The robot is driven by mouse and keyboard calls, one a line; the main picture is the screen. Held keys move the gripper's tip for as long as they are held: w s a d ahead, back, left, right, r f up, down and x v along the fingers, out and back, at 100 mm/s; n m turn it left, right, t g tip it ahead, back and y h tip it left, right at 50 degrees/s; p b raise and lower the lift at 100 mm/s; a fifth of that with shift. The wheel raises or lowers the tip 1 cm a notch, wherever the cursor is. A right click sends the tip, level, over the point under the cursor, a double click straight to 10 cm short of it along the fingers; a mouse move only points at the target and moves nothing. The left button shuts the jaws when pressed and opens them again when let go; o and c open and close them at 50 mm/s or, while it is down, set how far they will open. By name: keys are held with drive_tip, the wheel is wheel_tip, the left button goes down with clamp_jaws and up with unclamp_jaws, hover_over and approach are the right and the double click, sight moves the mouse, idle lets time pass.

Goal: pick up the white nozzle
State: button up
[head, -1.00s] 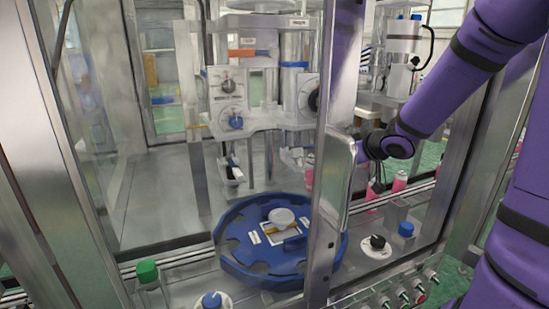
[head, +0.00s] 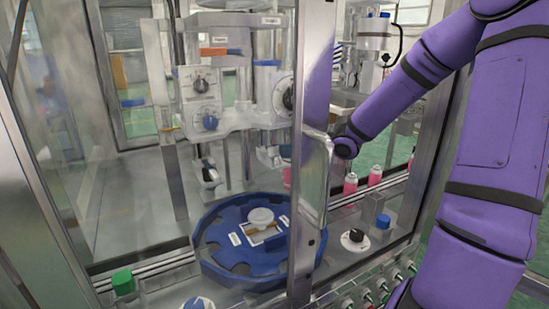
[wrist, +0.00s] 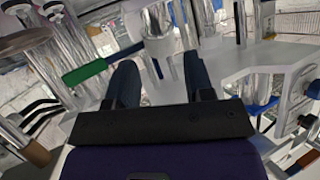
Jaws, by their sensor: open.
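I cannot make out a separate white nozzle for certain in either view. Pink cans with white tops (head: 350,184) stand on the conveyor behind the door frame in the head view. My gripper (wrist: 160,72) shows in the wrist view with its two dark fingers spread apart and nothing visible between them. It points toward metal columns and pale machine parts. In the head view my purple arm reaches in from the right, and its end is hidden behind the metal door frame.
A blue star wheel (head: 215,262) with a white hub (head: 260,216) sits low in the machine. The metal door post (head: 312,130) and its handle (head: 318,180) stand close to my arm.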

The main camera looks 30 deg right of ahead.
drive_tip(key=x, duration=0.3)
drive_tip(key=shift+w+r, duration=0.25)
drive_tip(key=shift+w, duration=0.1)
drive_tip(key=shift+x, duration=0.95)
drive_tip(key=c, duration=0.7)
drive_tip(key=shift+c, duration=0.2)
drive_tip(key=shift+s+d+r, duration=0.4)
drive_tip(key=shift+s+r, duration=0.3)
drive_tip(key=shift+r, duration=0.05)
drive_tip(key=r+v, duration=0.1)
drive_tip(key=v, duration=1.3)
drive_tip(key=shift+w+a, duration=0.2)
drive_tip(key=shift+a, duration=0.05)
drive_tip(key=shift+r, duration=0.15)
